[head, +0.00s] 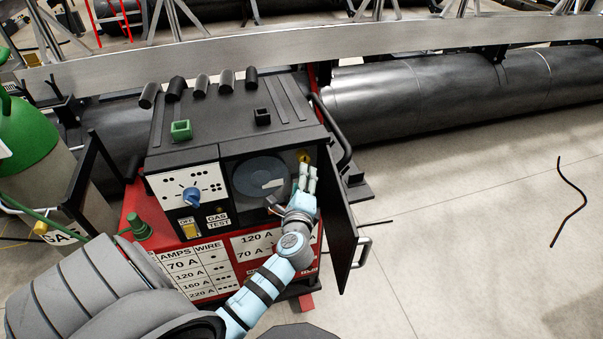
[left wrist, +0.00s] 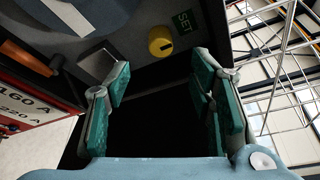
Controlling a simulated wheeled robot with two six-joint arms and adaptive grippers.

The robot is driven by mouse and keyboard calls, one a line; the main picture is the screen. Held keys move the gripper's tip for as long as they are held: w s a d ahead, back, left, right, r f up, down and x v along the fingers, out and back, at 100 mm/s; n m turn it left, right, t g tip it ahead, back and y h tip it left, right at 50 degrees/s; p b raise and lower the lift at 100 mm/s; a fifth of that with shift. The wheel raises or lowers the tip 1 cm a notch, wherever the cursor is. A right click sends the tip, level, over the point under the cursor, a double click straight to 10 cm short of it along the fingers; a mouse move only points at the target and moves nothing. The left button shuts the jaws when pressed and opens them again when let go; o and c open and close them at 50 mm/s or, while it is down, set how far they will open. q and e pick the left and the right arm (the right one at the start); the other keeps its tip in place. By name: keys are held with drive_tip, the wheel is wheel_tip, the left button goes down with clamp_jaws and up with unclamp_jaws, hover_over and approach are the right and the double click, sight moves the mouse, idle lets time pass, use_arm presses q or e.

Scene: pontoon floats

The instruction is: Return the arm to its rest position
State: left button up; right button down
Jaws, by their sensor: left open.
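My left arm reaches up from the bottom in the head view. Its gripper (head: 307,175) is at the open front compartment of the welding machine (head: 235,135), just below a yellow knob (head: 304,155). In the left wrist view the gripper (left wrist: 160,75) is open, its green-padded fingers apart with nothing between them. The yellow knob (left wrist: 160,42) is beyond the fingertips, beside a green SET label (left wrist: 186,20). I cannot tell how close the fingers are to the panel. My right gripper is not in view.
The machine's dark door (head: 343,215) stands open close to the right of my gripper. A blue selector knob (head: 192,197) is on the front panel. A green gas cylinder (head: 25,135) stands left. Large dark pipes (head: 440,90) lie behind. The floor at right is mostly clear.

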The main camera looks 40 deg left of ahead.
use_arm(q)
drive_tip(key=v, duration=0.2)
drive_tip(key=shift+s+d, duration=0.2)
drive_tip(key=shift+s, duration=0.05)
drive_tip(key=shift+a, duration=0.1)
